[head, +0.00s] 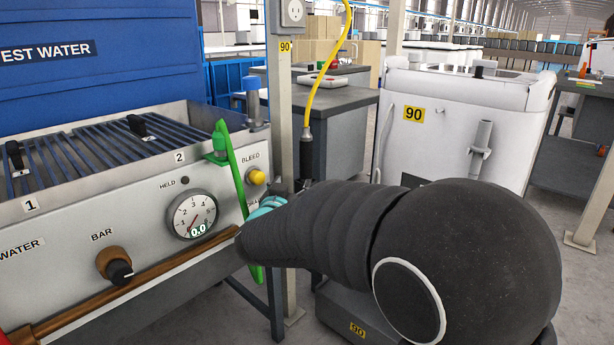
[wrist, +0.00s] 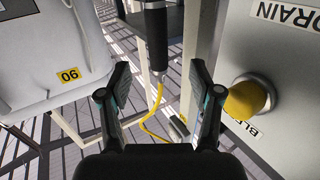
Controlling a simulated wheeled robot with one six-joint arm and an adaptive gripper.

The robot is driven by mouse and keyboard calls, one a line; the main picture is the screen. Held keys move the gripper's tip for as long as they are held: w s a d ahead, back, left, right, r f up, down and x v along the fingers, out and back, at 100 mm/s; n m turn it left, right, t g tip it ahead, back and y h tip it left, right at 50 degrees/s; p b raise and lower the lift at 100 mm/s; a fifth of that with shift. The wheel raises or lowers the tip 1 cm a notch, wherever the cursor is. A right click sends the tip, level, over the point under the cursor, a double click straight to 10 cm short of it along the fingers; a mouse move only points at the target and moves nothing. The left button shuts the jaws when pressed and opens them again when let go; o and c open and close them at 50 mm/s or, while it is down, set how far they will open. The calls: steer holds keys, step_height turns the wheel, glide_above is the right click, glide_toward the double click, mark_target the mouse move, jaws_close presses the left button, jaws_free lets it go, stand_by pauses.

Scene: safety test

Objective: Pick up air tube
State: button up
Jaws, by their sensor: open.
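The air tube appears to be the yellow tube (head: 328,70) hanging from above in the head view, with a black end piece (head: 306,150) at its bottom. In the wrist view, the black end piece (wrist: 155,38) and the yellow tube (wrist: 158,98) show beyond my fingers, between them in the picture. My gripper (wrist: 158,88) is open, with nothing visible held between its fingers. I cannot tell the exact gap to the tube. In the head view my gripper is mostly hidden behind my own dark arm; only a teal part shows.
The test bench (head: 120,215) stands at left, with a gauge (head: 192,215), a yellow bleed knob (head: 257,177) and a green loop (head: 232,165) on its front corner. The knob (wrist: 248,98) is close to my right-hand finger in the wrist view. A grey post (head: 283,100) and white machine (head: 450,120) stand nearby.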

mark_target(304, 171)
steer(key=shift+h, duration=0.5)
steer(key=w, duration=0.5)
steer(key=w+d+f, duration=0.1)
steer(key=w, duration=0.2)
steer(key=shift+w+f, duration=0.1)
steer(key=shift+w, duration=0.05)
steer(key=w, duration=0.2)
steer(key=w+d+b, duration=0.1)
steer(key=w, duration=0.1)
steer(key=shift+w+d+f, duration=0.1)
steer(key=shift+w+f, duration=0.05)
steer(key=shift+f, duration=0.05)
steer(key=shift+w, duration=0.45)
jaws_close()
